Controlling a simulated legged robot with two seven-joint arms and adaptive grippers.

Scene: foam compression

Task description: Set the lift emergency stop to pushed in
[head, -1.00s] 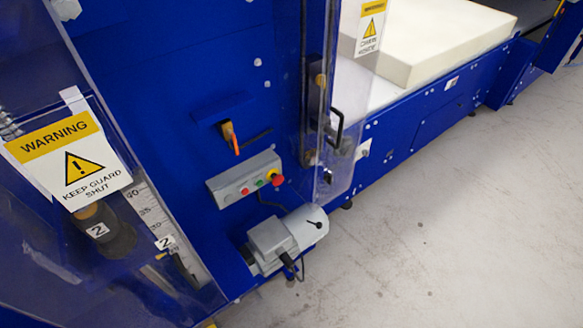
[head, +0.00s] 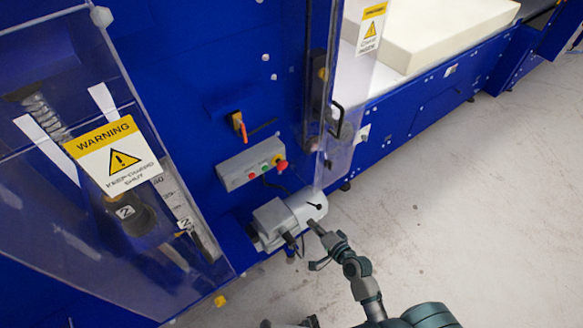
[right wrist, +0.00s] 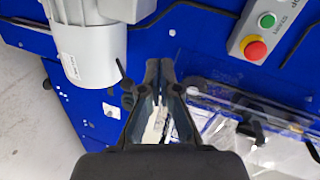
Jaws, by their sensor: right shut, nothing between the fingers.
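The lift emergency stop, a red mushroom button (head: 281,166) with a yellow collar, sits at the right end of a grey control box (head: 236,174) on the blue machine. The button also shows at upper right in the right wrist view (right wrist: 256,50). Whether it is pushed in or out I cannot tell. My right gripper (head: 316,229) is shut and empty, below and right of the button, apart from it and near the grey motor. Its closed fingers show in the right wrist view (right wrist: 160,66). A dark sliver at the head view's bottom edge may be my left gripper.
A grey motor (head: 300,207) juts out below the box. An orange-handled switch (head: 239,126) is above. A clear guard (head: 341,150) with a black handle stands to the right. The floor at right is clear.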

